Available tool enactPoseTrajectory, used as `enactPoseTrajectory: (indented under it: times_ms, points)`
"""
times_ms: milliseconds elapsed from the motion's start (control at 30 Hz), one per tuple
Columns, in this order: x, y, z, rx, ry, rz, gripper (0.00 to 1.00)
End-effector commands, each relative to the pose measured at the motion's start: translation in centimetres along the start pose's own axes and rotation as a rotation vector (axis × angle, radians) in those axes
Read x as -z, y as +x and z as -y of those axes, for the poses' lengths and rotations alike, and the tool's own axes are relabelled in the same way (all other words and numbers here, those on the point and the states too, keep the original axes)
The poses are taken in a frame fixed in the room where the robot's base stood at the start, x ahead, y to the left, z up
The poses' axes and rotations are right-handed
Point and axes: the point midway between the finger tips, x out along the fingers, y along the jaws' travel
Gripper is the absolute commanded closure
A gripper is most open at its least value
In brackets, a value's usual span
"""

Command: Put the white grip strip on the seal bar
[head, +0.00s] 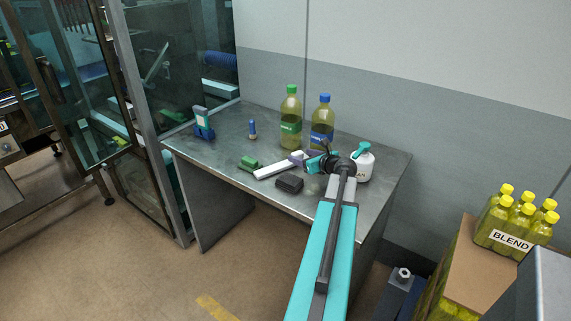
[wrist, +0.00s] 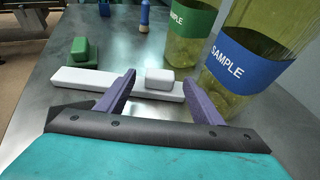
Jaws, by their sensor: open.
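A long white bar, which looks like the seal bar (head: 272,170), lies on the metal table. It also shows in the wrist view (wrist: 85,78). A small white block with rounded edges, which looks like the white grip strip (wrist: 159,80), appears to rest on the bar's right part. My gripper (wrist: 158,82) is open, with a purple finger on each side of the block. In the head view my gripper (head: 303,157) is over the right end of the bar and hides much of the block. I cannot tell whether the fingers touch it.
A green block (head: 248,163) and a dark block (head: 289,183) lie close to the bar. Green-labelled (head: 291,118) and blue-labelled (head: 322,122) bottles stand behind it. A white spray bottle (head: 361,164) is right of my gripper. The table's left front is clear.

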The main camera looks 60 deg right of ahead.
Motion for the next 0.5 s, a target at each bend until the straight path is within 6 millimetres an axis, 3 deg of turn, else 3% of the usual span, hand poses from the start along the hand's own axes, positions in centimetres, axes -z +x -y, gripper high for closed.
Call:
enactPoseTrajectory:
  times_ms: [200, 500]
  points:
    - [-0.4, 1.7, 0.0, 0.000, 0.001, 0.000, 0.39]
    - [-0.3, 1.9, 0.0, 0.001, 0.000, 0.001, 0.39]
